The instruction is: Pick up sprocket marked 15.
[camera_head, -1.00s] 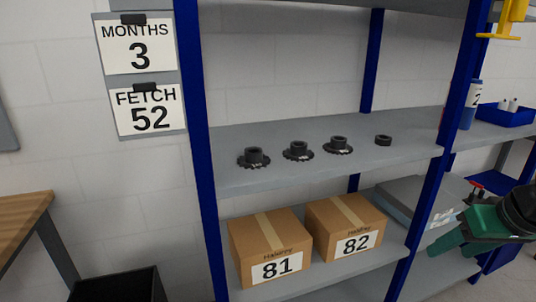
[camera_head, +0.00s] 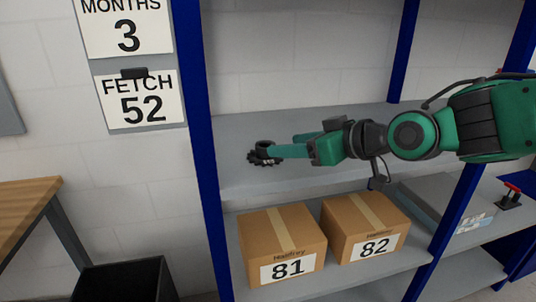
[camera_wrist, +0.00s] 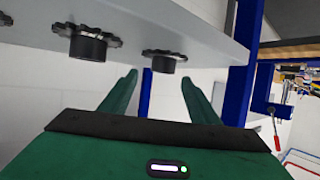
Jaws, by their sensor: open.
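Dark toothed sprockets with raised hubs are on the shelf. The leftmost sprocket (camera_head: 262,154) shows in the head view just left of my fingertips; my arm hides the others there. My gripper (camera_head: 284,145) is open and empty, reaching left over the shelf. The wrist view is inverted, with the shelf at the top. There, one sprocket (camera_wrist: 163,59) lies ahead, in line with the gap between the spread fingers (camera_wrist: 160,82). A second sprocket (camera_wrist: 88,44) is left of it, and a third (camera_wrist: 6,18) is at the left edge. No mark 15 is readable.
A grey shelf (camera_head: 240,185) with blue posts (camera_head: 198,150) holds the sprockets. Boxes 81 (camera_head: 283,243) and 82 (camera_head: 366,226) stand on the lower shelf. Signs reading MONTHS 3 (camera_head: 125,30) and FETCH 52 (camera_head: 140,100) hang at left. A black bin (camera_head: 125,280) is below.

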